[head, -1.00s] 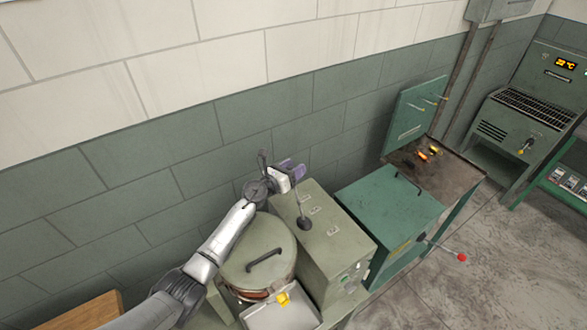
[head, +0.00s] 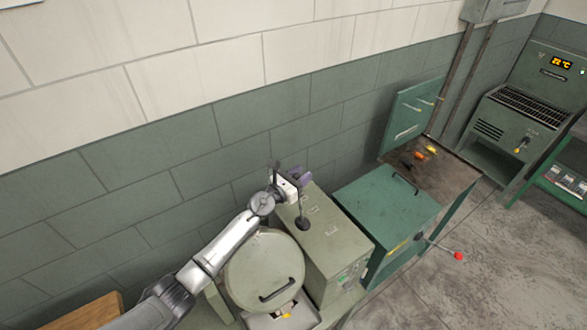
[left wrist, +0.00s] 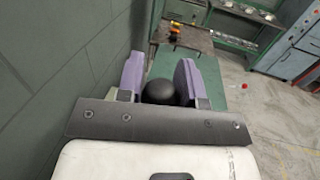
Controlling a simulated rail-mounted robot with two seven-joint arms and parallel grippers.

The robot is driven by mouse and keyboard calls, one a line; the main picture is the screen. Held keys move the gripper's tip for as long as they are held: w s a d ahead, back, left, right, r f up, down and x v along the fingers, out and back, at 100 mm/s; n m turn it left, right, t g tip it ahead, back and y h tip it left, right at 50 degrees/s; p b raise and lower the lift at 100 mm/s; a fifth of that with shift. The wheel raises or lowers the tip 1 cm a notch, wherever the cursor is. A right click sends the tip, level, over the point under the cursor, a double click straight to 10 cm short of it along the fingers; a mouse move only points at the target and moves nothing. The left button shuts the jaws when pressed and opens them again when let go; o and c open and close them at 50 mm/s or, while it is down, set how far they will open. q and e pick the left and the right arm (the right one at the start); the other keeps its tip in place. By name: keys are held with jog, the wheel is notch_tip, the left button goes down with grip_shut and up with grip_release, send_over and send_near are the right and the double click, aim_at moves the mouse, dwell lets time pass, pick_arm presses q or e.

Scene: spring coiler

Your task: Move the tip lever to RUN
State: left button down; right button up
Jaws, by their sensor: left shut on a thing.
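The tip lever (head: 300,211) is a thin rod rising from a black round base on top of the grey-green machine (head: 335,250). My left gripper (head: 298,179) has purple fingers and is shut on the lever's upper end. In the left wrist view the black ball knob (left wrist: 160,92) sits between the two purple fingers. In the head view the gripper hides the knob. Small pale labels (head: 331,230) lie on the machine top beside the lever, too small to read. My right gripper is not in view.
A round lidded drum (head: 250,265) stands left of the machine, above a metal tray (head: 300,318). A green cabinet (head: 385,208) with a red-knobbed lever (head: 459,255) stands to the right. The tiled wall runs close behind. Open floor lies at right.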

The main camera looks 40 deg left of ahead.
pick_arm(q)
jog(key=shift+s+d+r+m, duration=0.1)
jog(key=shift+s+d+m, duration=0.15)
jog(key=shift+d, duration=0.25)
jog(key=c, duration=0.8)
grip_release()
jog(key=shift+w, duration=0.1)
jog(key=shift+s, duration=0.25)
jog(key=s, duration=0.4)
jog(key=s+a+p, duration=0.1)
jog(key=s, duration=0.3)
jog(key=s+a+f, duration=0.1)
jog(key=s, duration=0.4)
jog(key=shift+s+p, duration=0.1)
jog(key=shift+p, duration=0.2)
